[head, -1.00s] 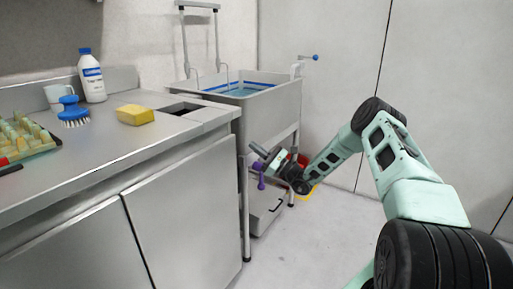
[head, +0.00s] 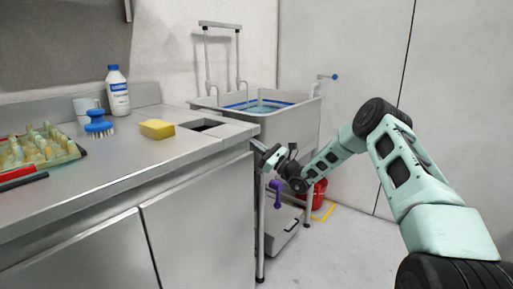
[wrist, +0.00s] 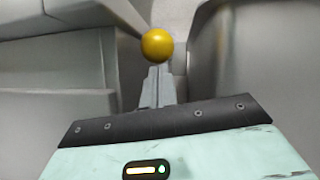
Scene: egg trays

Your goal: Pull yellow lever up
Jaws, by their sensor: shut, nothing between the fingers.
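A yellow ball knob (wrist: 157,45), which looks like the end of the yellow lever, shows in the wrist view just beyond my fingertips. Its stem is hidden. My gripper (wrist: 157,72) is shut, with its fingers together and nothing between them. The fingertips line up just below the knob in that view; I cannot tell whether they touch it. In the head view my gripper (head: 263,152) is beside the sink's front, near the counter's right end. I cannot make out the yellow knob there.
A purple lever (head: 277,193) hangs below my gripper. A blue-knobbed lever (head: 335,77) is at the sink's right. The sink (head: 290,128) and steel counter (head: 110,175) crowd the gripper. A red bucket (head: 318,197) stands behind. The floor at right is clear.

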